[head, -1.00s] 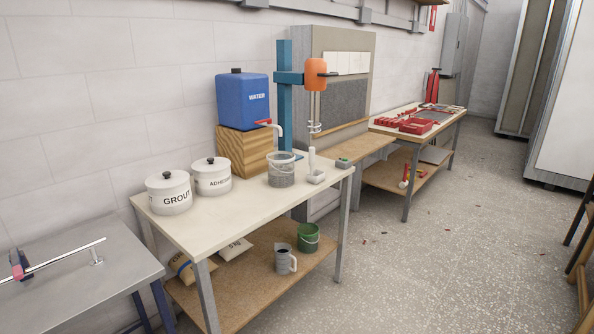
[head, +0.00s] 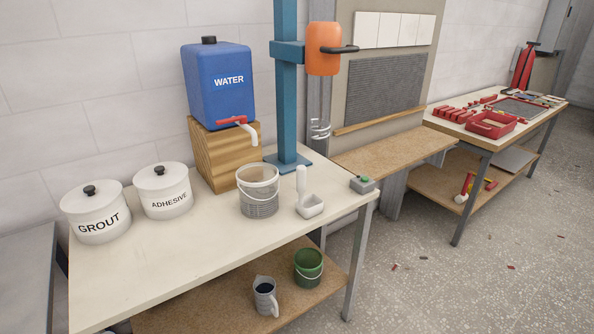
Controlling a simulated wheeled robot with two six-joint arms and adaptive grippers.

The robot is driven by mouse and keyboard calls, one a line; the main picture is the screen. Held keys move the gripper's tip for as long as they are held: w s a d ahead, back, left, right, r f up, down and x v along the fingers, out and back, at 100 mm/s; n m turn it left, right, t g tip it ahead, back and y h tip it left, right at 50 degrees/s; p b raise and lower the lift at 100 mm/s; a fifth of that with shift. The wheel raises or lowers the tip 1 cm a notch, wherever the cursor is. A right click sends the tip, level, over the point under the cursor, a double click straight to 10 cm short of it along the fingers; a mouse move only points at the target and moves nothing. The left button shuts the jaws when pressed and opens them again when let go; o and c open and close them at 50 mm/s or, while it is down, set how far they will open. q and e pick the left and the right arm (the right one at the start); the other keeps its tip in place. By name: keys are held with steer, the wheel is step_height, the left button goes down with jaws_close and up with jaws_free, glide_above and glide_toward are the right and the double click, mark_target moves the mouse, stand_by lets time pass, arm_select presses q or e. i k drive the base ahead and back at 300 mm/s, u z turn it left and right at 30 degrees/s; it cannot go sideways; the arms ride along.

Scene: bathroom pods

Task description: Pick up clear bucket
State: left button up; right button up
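The clear bucket (head: 258,191) stands upright on the cream tabletop, toward the back right of the table (head: 185,250). It is see-through with a pale rim and a wire handle, and its lower part looks grey. A white scoop (head: 309,205) sits just to its right. The blue mixer stand (head: 287,90) with an orange motor (head: 323,50) rises behind it. Neither of my grippers shows in the head view.
A blue water tank (head: 218,85) on a wooden block, a grout pot (head: 97,215) and an adhesive pot (head: 163,192) stand behind and left. A green bucket (head: 308,266) and a jug (head: 265,294) are on the lower shelf. The table's front left is bare.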

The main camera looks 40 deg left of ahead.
mark_target(258, 188)
steer(key=i, duration=2.05)
steer(key=u, duration=1.05)
